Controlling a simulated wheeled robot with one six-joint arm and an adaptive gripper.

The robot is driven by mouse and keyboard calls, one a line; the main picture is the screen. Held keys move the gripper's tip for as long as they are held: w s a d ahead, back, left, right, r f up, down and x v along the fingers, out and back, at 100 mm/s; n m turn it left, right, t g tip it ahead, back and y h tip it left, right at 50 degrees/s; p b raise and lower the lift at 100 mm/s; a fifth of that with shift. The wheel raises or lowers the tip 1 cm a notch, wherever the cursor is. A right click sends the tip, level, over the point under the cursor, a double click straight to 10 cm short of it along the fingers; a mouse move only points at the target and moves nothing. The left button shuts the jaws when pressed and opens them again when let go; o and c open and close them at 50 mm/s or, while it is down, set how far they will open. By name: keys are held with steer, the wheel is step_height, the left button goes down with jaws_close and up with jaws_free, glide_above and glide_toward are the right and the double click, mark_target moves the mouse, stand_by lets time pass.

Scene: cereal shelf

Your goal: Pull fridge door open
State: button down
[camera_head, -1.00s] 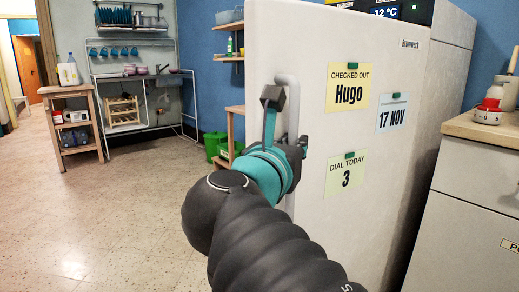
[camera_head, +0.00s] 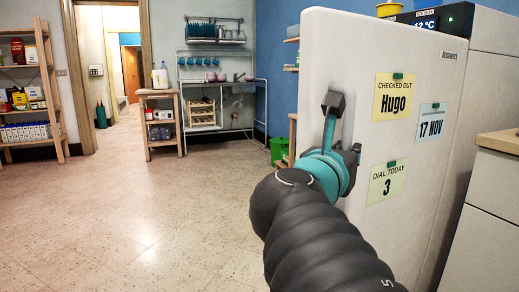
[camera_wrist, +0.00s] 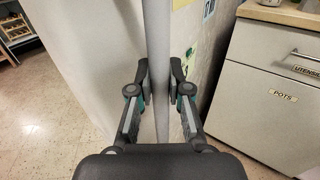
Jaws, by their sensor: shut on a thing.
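The white fridge door (camera_head: 400,55) stands at centre right in the head view, with paper notes on its face. It sits at an angle, its handle edge nearer to me and its far edge by the fridge body. My gripper (camera_head: 343,127) is at the upright handle near the door's left edge and hides much of it. In the wrist view the handle is a grey vertical bar (camera_wrist: 158,25), and my gripper (camera_wrist: 160,77) is shut on it, one finger on each side. The fridge interior is hidden behind the door.
A grey cabinet with a wooden top (camera_head: 495,190) stands close on the right. The tiled floor (camera_head: 130,220) to the left is clear. A shelf rack (camera_head: 45,90), a small wooden cart (camera_head: 163,122) and a green bin (camera_head: 280,150) stand farther back.

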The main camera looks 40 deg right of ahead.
steer(key=shift+r, duration=0.15)
steer(key=c, duration=1.1)
jaws_free()
steer(key=shift+w+a, duration=0.1)
steer(key=v, duration=1.1)
steer(key=shift+a, duration=0.35)
steer(key=shift+s, duration=0.25)
